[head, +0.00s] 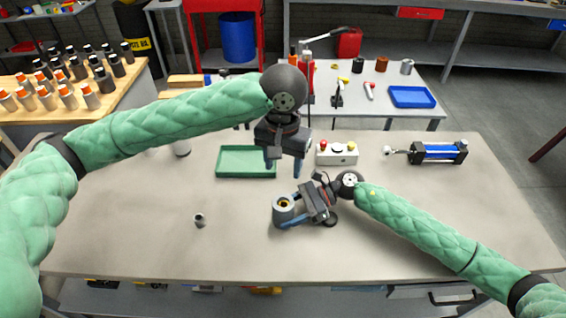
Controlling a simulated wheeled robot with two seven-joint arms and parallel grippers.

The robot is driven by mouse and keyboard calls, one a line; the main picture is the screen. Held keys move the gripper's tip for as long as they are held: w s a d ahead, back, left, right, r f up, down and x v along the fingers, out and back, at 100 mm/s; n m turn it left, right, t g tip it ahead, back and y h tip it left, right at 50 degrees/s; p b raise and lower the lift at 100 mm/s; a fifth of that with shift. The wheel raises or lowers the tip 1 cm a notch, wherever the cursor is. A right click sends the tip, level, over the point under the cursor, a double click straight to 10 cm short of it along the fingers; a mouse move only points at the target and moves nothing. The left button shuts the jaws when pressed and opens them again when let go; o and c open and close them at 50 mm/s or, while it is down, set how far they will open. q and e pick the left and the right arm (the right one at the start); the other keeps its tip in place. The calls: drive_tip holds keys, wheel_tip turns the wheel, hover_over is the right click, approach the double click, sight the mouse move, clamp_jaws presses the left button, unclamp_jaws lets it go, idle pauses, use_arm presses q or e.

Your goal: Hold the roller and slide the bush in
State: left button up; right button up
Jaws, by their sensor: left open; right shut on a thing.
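The roller (280,213) is a short grey cylinder standing upright near the middle of the bench. My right gripper (290,213) comes in from the right and is shut on it. A brass-coloured ring, which looks like the bush (284,204), shows in the roller's top opening. How deep it sits cannot be told. My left gripper (283,172) is open and empty, fingers pointing down, above and behind the roller. A small grey cylinder (199,220) with a dark top stands alone on the bench to the left.
A green tray (247,175) and a white button box (337,154) lie behind the grippers on the bench (130,230). A blue-bodied hydraulic cylinder (438,152) lies at the back right. The bench's front left is mostly clear.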

drive_tip(key=o, duration=1.5)
drive_tip(key=shift+c, duration=0.2)
drive_tip(key=shift+d, duration=0.15)
